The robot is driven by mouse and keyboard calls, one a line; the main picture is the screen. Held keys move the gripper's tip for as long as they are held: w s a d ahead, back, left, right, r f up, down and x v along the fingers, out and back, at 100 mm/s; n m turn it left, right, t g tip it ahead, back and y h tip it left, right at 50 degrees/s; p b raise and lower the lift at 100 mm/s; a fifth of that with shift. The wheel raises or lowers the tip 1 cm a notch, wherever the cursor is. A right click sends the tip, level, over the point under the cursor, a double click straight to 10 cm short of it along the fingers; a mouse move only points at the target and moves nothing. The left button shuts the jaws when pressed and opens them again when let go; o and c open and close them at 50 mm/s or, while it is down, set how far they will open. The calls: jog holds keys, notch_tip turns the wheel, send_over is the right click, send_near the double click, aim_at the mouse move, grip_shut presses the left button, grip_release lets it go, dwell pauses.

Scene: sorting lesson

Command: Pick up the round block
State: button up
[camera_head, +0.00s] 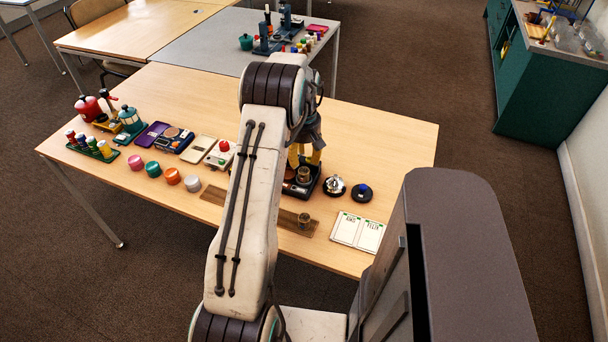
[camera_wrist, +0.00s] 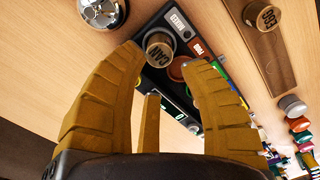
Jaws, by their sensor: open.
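A round grey-brown block (camera_wrist: 158,50) with "CAN" on its top shows in the wrist view, over one end of a dark tray (camera_wrist: 152,82) with labelled slots. My gripper (camera_wrist: 163,60) is open, with its yellow fingertips on either side of this block; I cannot tell whether they touch it. A second round block (camera_wrist: 262,17), marked "EGG", is on a brown wooden strip (camera_wrist: 270,58) to the right. In the head view, the yellow fingers of my gripper (camera_head: 305,157) are at the dark tray (camera_head: 313,187), partly hidden by my arm.
A silver bell (camera_head: 334,186) and a blue-topped black button (camera_head: 361,193) stand right of the tray. White cards (camera_head: 358,232) lie near the front edge. Several coloured pots and small sets fill the table's left side. The table's back right (camera_head: 390,140) is clear.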

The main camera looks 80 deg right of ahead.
aim_at(304, 171)
jog(key=shift+f+p, duration=0.4)
jog(key=shift+f, duration=2.65)
jog(key=shift+c, duration=0.3)
jog(key=c, duration=0.5)
